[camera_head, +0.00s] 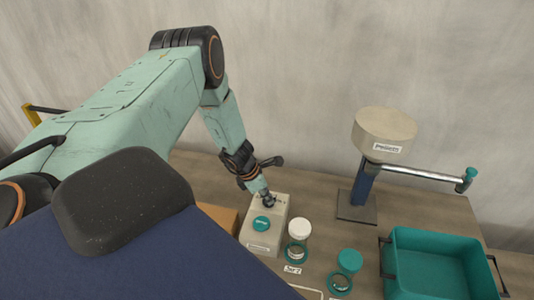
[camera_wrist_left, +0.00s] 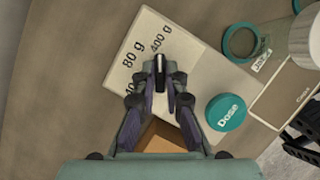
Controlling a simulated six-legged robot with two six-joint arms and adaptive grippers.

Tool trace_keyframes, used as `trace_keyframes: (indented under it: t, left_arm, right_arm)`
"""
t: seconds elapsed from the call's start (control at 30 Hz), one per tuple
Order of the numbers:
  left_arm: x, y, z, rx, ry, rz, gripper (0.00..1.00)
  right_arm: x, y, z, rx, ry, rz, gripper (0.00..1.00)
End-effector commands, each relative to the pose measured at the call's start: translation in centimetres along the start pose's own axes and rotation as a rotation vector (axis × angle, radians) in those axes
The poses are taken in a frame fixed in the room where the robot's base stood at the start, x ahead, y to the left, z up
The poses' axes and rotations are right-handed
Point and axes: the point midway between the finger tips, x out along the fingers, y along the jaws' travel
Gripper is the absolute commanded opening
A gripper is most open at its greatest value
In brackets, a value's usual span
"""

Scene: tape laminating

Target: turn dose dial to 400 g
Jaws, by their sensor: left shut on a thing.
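The dose box (camera_head: 262,235) is a pale block on the table with a teal button on top, marked "Dose" (camera_wrist_left: 227,111) in the left wrist view. The dose dial (camera_wrist_left: 160,74) is a small dark knob with a pale line on the box top. Labels "80 g" (camera_wrist_left: 132,53) and "400 g" (camera_wrist_left: 161,38) are printed around it, and a third is partly hidden by a finger. The pale line points up the picture, roughly towards "400 g". My left gripper (camera_head: 268,198) is shut on the dial from above; its fingers (camera_wrist_left: 160,92) flank the knob. My right gripper is not in view.
A white-lidded jar (camera_head: 299,231) and a teal-lidded jar (camera_head: 349,262) stand right of the box. A pellet hopper (camera_head: 385,132) on a blue post has a pipe (camera_head: 425,175) reaching right. A teal crate (camera_head: 432,263) stands at front right. An orange-brown block (camera_head: 220,215) is left of the box.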

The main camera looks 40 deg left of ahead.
Motion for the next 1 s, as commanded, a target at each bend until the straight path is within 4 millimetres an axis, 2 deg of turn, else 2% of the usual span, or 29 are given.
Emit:
trace_keyframes:
  t: [0.7,0.73,1.0]
  left_arm:
    - [-0.04,0.10,0.30,0.047,-0.005,-0.018,0.00]
    - [-0.04,0.10,0.30,0.047,-0.005,-0.017,0.12]
    - [0.00,0.07,0.15,0.045,-0.003,-0.017,0.34]
  right_arm:
    - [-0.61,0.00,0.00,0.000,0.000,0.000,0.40]
    - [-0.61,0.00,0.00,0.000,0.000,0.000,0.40]
    - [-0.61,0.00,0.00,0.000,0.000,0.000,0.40]
